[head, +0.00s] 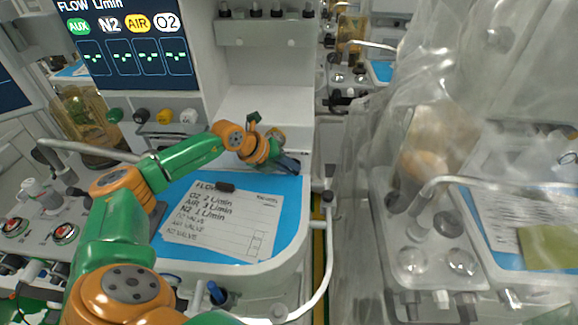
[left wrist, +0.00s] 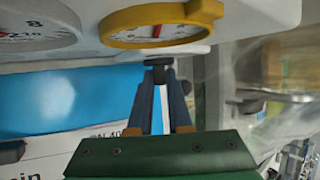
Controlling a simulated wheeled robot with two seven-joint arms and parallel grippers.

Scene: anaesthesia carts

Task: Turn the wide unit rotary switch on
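My left gripper (head: 287,163) is low against the front of the white unit with the flow screen (head: 125,40), above its blue-topped shelf. In the left wrist view, its two narrow fingers (left wrist: 158,80) lie close together, with a small dark knob, seemingly the rotary switch (left wrist: 158,62), between and just beyond the tips. The fingers look shut on it. Its marking and angle are too small to read. In the head view my gripper and wrist hide that spot. My right gripper is in neither view.
A gauge with a yellow ring (left wrist: 155,25) and a grey gauge (left wrist: 35,30) sit close above the fingers. A paper sheet (head: 230,222) lies on the blue shelf top (head: 285,205). A second cart under clear plastic sheeting (head: 380,165) stands close on the right.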

